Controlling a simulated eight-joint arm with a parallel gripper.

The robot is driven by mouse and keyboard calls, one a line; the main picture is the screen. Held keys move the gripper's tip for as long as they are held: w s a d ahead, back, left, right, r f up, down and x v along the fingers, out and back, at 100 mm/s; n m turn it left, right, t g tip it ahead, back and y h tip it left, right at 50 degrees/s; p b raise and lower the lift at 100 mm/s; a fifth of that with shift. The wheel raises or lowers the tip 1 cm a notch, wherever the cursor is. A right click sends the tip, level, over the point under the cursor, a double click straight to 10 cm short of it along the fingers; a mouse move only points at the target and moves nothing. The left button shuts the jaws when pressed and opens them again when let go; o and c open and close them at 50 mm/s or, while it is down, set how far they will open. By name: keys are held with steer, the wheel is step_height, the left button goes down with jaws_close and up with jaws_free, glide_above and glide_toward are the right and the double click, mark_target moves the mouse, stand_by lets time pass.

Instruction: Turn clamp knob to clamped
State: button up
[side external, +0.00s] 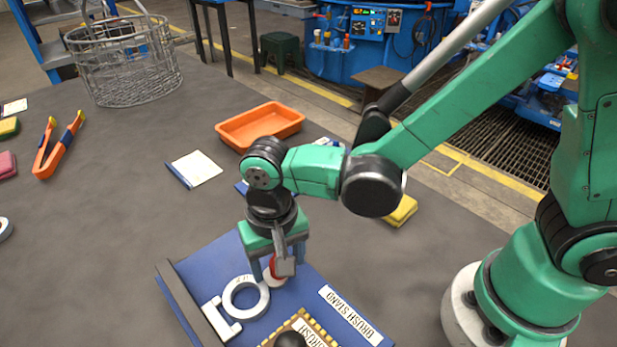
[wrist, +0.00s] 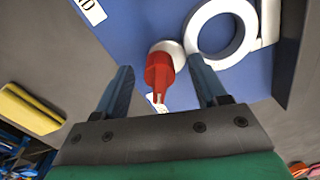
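The red clamp knob (wrist: 159,72) sits on a round white base (wrist: 172,50) beside a white ring (wrist: 222,28) on the blue board (side external: 215,257). In the side view the knob (side external: 272,268) is mostly hidden behind a finger. My gripper (wrist: 161,66) points down over the knob, with one finger on each side of it. Gaps show between the knob and both fingers in the wrist view. In the side view my gripper (side external: 278,264) is low over the board, close to the white ring (side external: 246,298).
The board carries a "BRUSH STAND" label (side external: 350,314) and a brush holder with a dark round top (side external: 290,341). An orange tray (side external: 260,125), a white card (side external: 195,169), orange tongs (side external: 58,147) and a wire basket (side external: 125,65) stand farther off on the grey table.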

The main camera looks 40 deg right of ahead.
steer(key=shift+r, duration=2.85)
steer(key=d+r+n+t, duration=0.1)
steer(key=d+r+t, duration=0.1)
steer(key=d, duration=0.6)
steer(key=d+r+n+t, duration=0.2)
steer(key=d+t, duration=0.3)
steer(key=d, duration=0.3)
steer(key=shift+w+d+r, duration=0.25)
steer(key=shift+w+r, duration=0.1)
steer(key=shift+r, duration=0.25)
